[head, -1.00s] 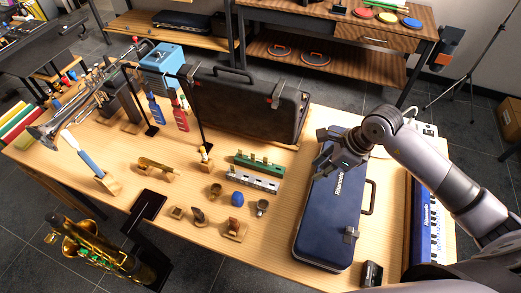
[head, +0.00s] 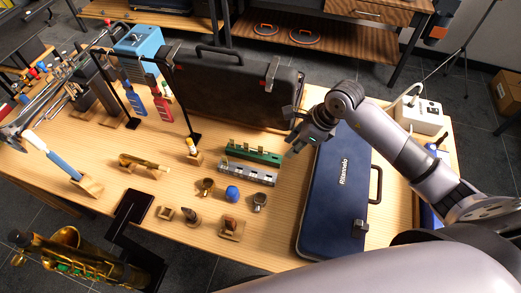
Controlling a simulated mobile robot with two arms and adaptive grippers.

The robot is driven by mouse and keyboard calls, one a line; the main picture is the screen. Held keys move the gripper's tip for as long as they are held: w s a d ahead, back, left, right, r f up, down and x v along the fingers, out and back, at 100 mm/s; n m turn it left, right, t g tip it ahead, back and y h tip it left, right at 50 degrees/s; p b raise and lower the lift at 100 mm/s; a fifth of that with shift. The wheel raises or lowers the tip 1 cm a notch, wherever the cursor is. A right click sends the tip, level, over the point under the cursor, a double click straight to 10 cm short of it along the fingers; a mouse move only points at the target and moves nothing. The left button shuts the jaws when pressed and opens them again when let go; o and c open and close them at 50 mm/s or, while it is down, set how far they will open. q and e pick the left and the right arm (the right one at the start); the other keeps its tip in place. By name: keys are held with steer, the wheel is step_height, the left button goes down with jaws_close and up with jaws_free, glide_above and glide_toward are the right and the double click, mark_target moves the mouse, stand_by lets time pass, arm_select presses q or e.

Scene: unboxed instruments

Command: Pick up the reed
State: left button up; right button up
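I cannot make out for sure which piece is the reed. Small pieces stand on the wooden table near its front: a brownish piece on a square wooden block (head: 231,226), a dark upright piece (head: 192,216) and a small wooden block (head: 165,213). My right gripper (head: 290,146) is above the table, over the left edge of the blue case, behind and to the right of these pieces. Its fingers look apart with nothing seen between them. My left gripper is not in view.
A blue case (head: 337,200) lies at the right. Green and silver harmonicas (head: 247,174) and a blue piece (head: 232,193) lie mid-table. A large black case (head: 230,90) stands behind. A saxophone (head: 75,255) stands before the table.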

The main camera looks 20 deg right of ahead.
steer(key=p, duration=0.2)
glide_above(260, 147)
steer(key=s+d, duration=0.2)
steer(key=shift+w, duration=0.25)
steer(key=x, duration=0.4)
steer(key=shift+w+a+f, duration=0.15)
steer(key=shift+w+a, duration=0.05)
steer(key=shift+a, duration=0.05)
steer(key=shift+f+p, duration=0.3)
steer(key=shift+f, duration=0.05)
jaws_close()
